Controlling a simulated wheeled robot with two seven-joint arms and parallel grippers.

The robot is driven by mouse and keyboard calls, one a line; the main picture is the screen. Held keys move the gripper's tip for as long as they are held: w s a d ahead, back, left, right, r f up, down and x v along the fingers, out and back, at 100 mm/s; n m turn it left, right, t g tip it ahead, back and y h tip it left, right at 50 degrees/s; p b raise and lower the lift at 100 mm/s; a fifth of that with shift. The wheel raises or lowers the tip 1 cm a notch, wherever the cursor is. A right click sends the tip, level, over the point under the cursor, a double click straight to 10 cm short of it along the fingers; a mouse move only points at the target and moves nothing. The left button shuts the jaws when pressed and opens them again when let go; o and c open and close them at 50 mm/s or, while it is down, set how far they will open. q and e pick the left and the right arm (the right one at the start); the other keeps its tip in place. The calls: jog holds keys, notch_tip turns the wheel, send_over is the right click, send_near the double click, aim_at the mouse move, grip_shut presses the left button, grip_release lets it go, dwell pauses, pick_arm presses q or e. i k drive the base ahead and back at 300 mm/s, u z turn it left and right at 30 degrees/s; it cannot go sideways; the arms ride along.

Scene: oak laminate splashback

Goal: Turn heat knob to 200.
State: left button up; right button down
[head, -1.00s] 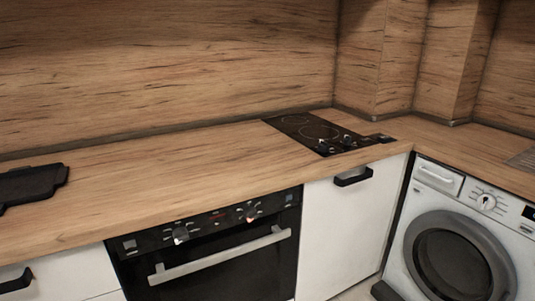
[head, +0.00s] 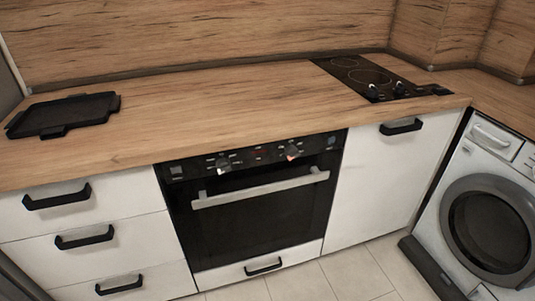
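The black oven (head: 265,215) is built in under the wooden counter, with its door shut. The silver door handle (head: 260,189) runs below the panel. Neither of my grippers is in view.
A black tray (head: 62,115) lies on the counter (head: 215,105) at left. A black cooktop (head: 375,78) with its own knobs is set in at right. Tiled floor (head: 345,275) before the oven is clear.

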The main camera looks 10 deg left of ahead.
aim_at(291, 152)
jog(key=u, duration=1.75)
jog(key=i, duration=0.6)
jog(key=z, duration=0.3)
